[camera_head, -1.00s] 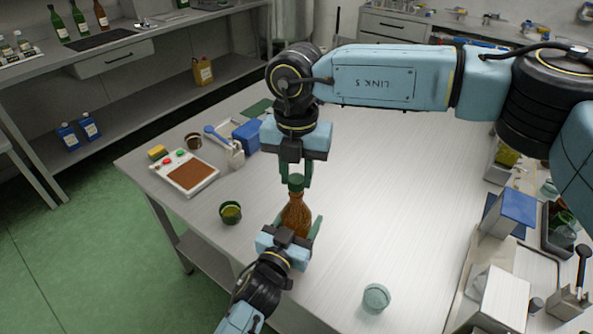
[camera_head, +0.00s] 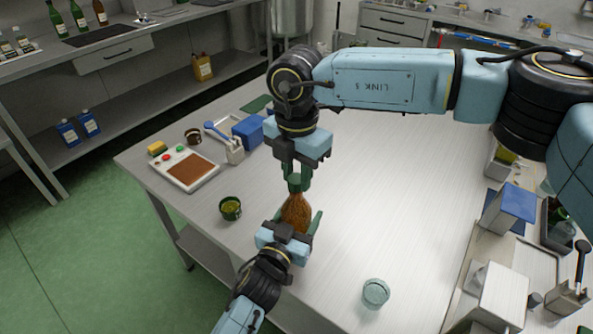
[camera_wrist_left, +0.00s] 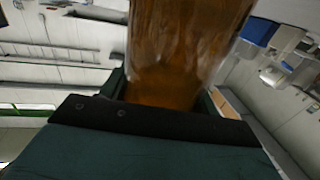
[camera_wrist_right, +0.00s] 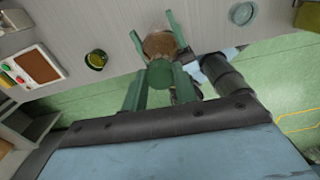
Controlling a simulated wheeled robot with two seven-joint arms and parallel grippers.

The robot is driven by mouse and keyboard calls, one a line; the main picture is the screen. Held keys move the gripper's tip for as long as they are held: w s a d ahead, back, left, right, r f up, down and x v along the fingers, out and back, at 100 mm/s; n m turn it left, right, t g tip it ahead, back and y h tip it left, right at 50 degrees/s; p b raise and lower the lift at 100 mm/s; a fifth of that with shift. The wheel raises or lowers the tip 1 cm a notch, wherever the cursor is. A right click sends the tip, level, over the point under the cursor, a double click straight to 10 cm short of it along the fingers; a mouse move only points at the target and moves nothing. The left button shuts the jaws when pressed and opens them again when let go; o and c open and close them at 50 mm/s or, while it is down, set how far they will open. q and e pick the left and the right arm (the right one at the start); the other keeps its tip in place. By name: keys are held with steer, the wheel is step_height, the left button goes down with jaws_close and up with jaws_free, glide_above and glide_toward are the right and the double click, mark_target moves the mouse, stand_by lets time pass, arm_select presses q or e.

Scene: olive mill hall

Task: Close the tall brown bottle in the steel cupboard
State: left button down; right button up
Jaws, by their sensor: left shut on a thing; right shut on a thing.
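The brown bottle (camera_head: 296,213) stands upright over the worktable, its lower part between the fingers of my left gripper (camera_head: 293,222), which is shut on it. Its brown glass fills the upper middle of the left wrist view (camera_wrist_left: 185,50). A green cap (camera_head: 297,184) sits at the top of the bottle's neck. My right gripper (camera_head: 297,177) comes from above and is shut on this cap. In the right wrist view the round cap (camera_wrist_right: 160,74) lies between the green fingers, with the brown bottle (camera_wrist_right: 160,44) behind it. I cannot tell how tightly the cap sits.
The pale worktable (camera_head: 350,190) is mostly clear to the right of the bottle. A green cup (camera_head: 230,209) stands left of it, and a scale-like panel (camera_head: 185,171) further left. A glass jar (camera_head: 375,293) stands near the front. A blue box (camera_head: 248,132) is at the back left.

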steer(key=m, duration=0.5)
steer(key=shift+m, duration=0.3)
steer(key=m, duration=0.6)
steer(key=shift+s, duration=0.1)
steer(key=o, duration=0.9)
steer(key=shift+o, duration=0.2)
steer(key=shift+r, duration=2.25)
steer(key=shift+c, duration=0.3)
